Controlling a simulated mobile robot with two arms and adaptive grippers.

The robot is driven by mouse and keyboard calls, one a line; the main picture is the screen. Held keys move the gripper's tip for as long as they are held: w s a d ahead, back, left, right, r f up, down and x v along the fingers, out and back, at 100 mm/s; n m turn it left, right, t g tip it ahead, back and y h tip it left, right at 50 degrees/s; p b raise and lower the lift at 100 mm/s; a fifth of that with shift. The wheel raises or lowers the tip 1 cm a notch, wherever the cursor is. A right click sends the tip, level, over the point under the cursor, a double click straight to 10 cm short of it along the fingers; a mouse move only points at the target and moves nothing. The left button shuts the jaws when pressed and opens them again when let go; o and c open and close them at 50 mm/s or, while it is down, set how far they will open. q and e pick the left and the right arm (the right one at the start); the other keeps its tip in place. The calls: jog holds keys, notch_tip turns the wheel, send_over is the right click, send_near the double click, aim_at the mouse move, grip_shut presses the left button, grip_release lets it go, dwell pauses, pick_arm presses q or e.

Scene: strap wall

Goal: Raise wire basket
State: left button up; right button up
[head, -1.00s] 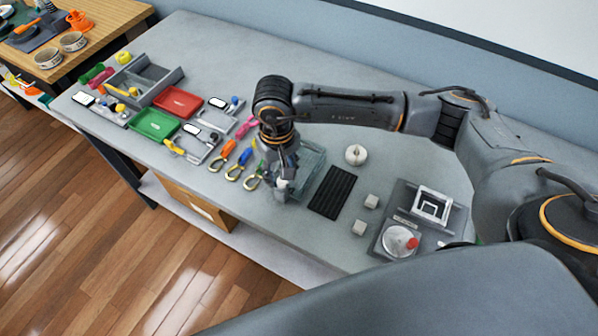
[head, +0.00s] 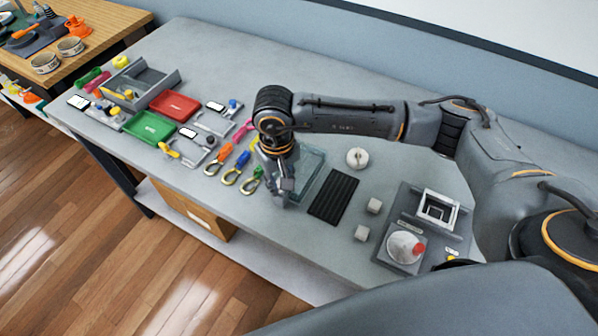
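I cannot make out a wire basket in the head view. A clear, bluish open-topped bin (head: 312,167) stands on the grey table, partly hidden behind my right gripper. My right gripper (head: 284,198) points down at the table just left of and in front of this bin. Its fingers are small and dark here, and I cannot tell how far apart they are or whether they touch anything. My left gripper is not in view.
Clips with orange, blue and green handles (head: 232,178) lie just left of the gripper. A black ribbed mat (head: 334,196), a white round knob (head: 357,158), grey cubes (head: 374,205) and a dial fixture (head: 404,249) are to the right. Red (head: 174,104) and green (head: 150,127) trays stand left.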

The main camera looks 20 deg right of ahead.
jog(key=shift+s+a+f, duration=0.15)
jog(key=shift+s+f, duration=0.2)
jog(key=shift+f, duration=0.05)
jog(key=shift+r, duration=0.15)
jog(key=o, duration=0.5)
jog(key=shift+o, duration=0.2)
jog(key=shift+w, duration=0.15)
jog(key=shift+r, duration=0.1)
jog(key=shift+w+r, duration=0.1)
